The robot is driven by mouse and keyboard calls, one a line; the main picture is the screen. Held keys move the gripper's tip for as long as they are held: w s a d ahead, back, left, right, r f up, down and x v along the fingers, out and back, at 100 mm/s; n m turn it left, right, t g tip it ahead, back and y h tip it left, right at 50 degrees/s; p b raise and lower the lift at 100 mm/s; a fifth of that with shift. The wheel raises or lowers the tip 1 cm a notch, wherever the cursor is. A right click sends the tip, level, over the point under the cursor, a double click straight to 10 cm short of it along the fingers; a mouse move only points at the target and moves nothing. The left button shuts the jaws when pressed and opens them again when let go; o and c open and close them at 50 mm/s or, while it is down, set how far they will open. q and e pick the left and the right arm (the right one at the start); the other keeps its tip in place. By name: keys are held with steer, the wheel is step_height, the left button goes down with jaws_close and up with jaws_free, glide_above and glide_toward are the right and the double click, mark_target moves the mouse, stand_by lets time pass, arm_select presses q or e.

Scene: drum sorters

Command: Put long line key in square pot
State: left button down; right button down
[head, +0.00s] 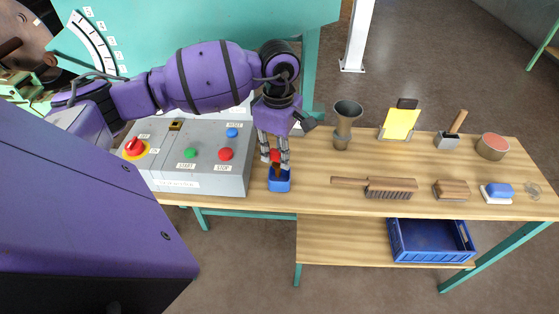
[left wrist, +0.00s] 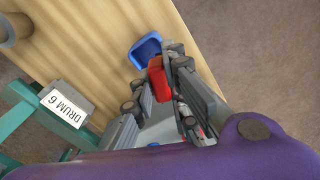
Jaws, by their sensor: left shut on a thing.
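My left gripper (head: 274,158) points down at the front of the bench, shut on a small red thing (head: 275,155). This red thing also shows between the fingers in the left wrist view (left wrist: 157,79). I take it for the key's head or tag; no long shaft can be made out. A small blue square pot (head: 279,183) stands on the bench just below the fingertips. The pot shows beyond the red thing in the left wrist view (left wrist: 146,50). Whether the held thing reaches inside the pot is unclear. My right gripper is not in view.
A grey control box (head: 200,165) with colored buttons stands close left of the pot. A blue crate (head: 430,257) sits on the lower shelf.

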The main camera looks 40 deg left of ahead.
mark_target(279, 162)
arm_select(q)
steer(key=shift+w+a+f, duration=0.2)
steer(key=shift+w+f, duration=0.5)
steer(key=shift+f, duration=0.2)
steer(key=shift+w+a+f, duration=0.1)
steer(key=shift+f, duration=1.45)
steer(key=shift+f, duration=0.2)
steer(key=c, duration=1.7)
jaws_free()
steer(key=shift+c, duration=0.2)
